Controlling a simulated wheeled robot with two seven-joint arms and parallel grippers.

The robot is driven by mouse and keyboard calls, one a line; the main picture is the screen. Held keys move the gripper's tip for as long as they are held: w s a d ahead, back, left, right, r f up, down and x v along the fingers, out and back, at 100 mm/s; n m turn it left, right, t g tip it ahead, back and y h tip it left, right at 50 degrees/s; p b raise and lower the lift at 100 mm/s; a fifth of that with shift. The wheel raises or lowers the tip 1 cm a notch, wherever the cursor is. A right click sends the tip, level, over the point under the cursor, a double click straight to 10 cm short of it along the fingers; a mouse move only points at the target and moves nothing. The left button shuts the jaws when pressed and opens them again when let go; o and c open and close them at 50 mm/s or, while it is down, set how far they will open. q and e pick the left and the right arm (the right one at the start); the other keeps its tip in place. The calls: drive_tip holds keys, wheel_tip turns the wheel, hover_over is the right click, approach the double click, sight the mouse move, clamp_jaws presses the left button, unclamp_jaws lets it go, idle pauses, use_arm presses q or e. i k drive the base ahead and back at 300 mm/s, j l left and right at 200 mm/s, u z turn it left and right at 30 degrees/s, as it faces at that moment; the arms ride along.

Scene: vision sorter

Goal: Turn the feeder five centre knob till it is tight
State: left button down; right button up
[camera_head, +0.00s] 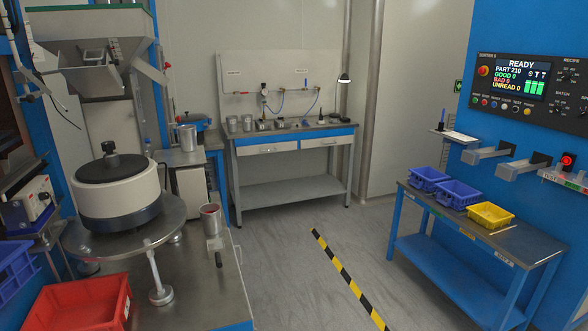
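A round white bowl feeder (117,195) with a dark lid stands on a round metal plate at the left. A small black knob (108,147) sticks up at the centre of its lid. I cannot read a number on the feeder, and I cannot tell how tight the knob is. Neither of my grippers shows in this view.
A red bin (75,306) stands in front of the feeder, and a blue bin (14,268) is at the left edge. A metal cup (210,218) sits right of the feeder. A hopper (95,50) hangs behind it. The floor (290,270) in the middle is clear.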

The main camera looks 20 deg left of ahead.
sight(108, 147)
drive_tip(key=i+u, duration=0.15)
drive_tip(key=u, duration=0.3)
drive_tip(key=i+u, duration=0.1)
drive_tip(key=u, duration=0.3)
drive_tip(key=i+l+u, duration=0.1)
drive_tip(key=u, duration=0.35)
drive_tip(key=i+l+u, duration=0.15)
drive_tip(key=u, duration=0.3)
drive_tip(key=i+l+u, duration=0.1)
drive_tip(key=u, duration=0.3)
drive_tip(key=l+u, duration=0.2)
drive_tip(key=u, duration=0.25)
